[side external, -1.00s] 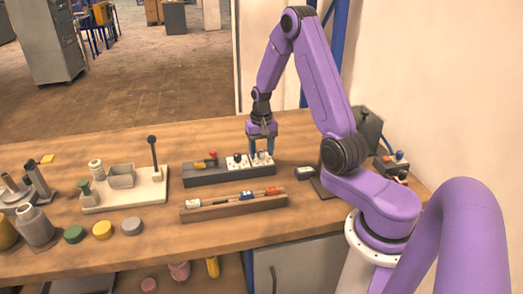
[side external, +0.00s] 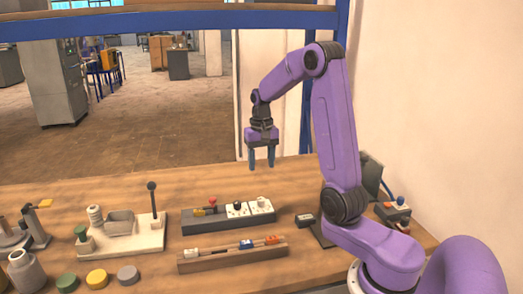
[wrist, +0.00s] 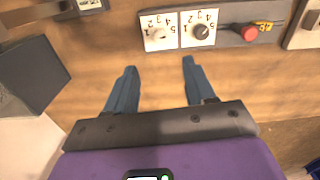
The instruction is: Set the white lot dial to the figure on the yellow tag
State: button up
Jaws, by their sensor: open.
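The white lot dial (wrist: 157,33) is a pale knob on a white plate with figures around it. It is the right dial on the dark panel (side external: 192,226) in the side view (side external: 261,206). A black-knobbed dial (wrist: 201,31) is beside it. The yellow tag (wrist: 265,25) is by a red knob; its figure is too small to read surely, and the white dial's setting is unclear. My gripper (side external: 261,167) is open and empty, raised above the panel and clear of the dials. Its spread fingers also show in the wrist view (wrist: 160,68).
The red knob (wrist: 250,33) stands up from the panel. A wooden rack (side external: 215,260) with small coloured pieces lies in front. A pale fixture with an upright lever (side external: 152,205) stands left. A small box with coloured knobs (side external: 397,210) is right. Open air surrounds my gripper.

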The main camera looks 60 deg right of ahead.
jog(key=shift+r, duration=1.9)
jog(key=shift+a, duration=0.1)
jog(key=s+a+f+n, duration=0.1)
jog(key=s+a+n, duration=0.35)
jog(key=a, duration=0.55)
jog(key=s+a+n, duration=0.3)
jog(key=a+n, duration=0.3)
jog(key=a, duration=0.3)
jog(key=s+a+f+n, duration=0.1)
jog(key=s+a+n, duration=0.1)
jog(key=s+n, duration=0.3)
jog(key=s+a+f+n, duration=0.1)
jog(key=s+a+n, duration=0.2)
jog(key=s, duration=1)
jog(key=shift+s+a+f+n, duration=0.2)
jog(key=shift+s+f+n, duration=0.15)
jog(key=shift+n, duration=0.8)
